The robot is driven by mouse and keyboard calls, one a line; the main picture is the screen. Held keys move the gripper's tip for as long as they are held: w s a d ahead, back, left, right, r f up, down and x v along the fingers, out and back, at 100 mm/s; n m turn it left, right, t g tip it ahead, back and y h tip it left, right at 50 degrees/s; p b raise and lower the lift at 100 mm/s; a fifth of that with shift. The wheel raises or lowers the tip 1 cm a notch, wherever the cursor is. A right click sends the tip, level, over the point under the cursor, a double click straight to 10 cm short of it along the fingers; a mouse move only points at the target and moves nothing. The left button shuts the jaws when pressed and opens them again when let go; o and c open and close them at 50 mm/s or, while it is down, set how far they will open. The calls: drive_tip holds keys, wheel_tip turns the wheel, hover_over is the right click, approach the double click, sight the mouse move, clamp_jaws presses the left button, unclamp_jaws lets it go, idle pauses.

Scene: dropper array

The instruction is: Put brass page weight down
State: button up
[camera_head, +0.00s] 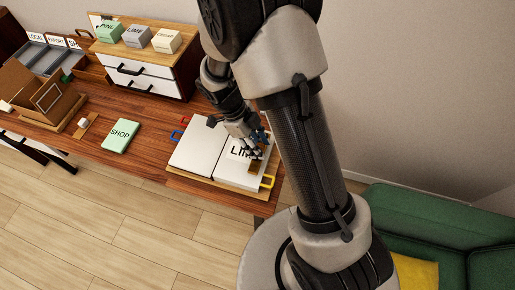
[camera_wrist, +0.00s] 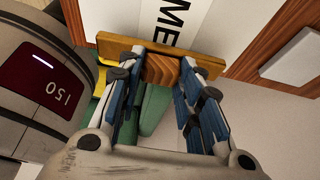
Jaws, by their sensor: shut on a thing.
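The brass page weight (camera_wrist: 205,65) is a brass-coloured bar with a block-like grip between my fingers in the wrist view. My gripper (camera_wrist: 162,62) is shut on that grip, with one blue-padded finger on each side. In the head view my gripper (camera_head: 257,143) is over the right page of an open book (camera_head: 197,146), and the weight (camera_head: 257,166) shows just below the fingers. The page carries large black letters, partly hidden by the gripper and weight. I cannot tell whether the bar touches the page.
The book lies on a board with red, blue and yellow handles (camera_head: 267,182) near the table edge. A green SHOP book (camera_head: 121,136) lies to the left. A drawer cabinet (camera_head: 146,75) with labelled blocks stands behind. Labelled trays (camera_head: 47,56) are far left.

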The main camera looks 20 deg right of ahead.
drive_tip(key=shift+f, duration=1)
drive_tip(key=shift+f+b, duration=0.2)
drive_tip(key=shift+b, duration=0.2)
drive_tip(key=o, duration=1.2)
drive_tip(key=shift+r, duration=0.15)
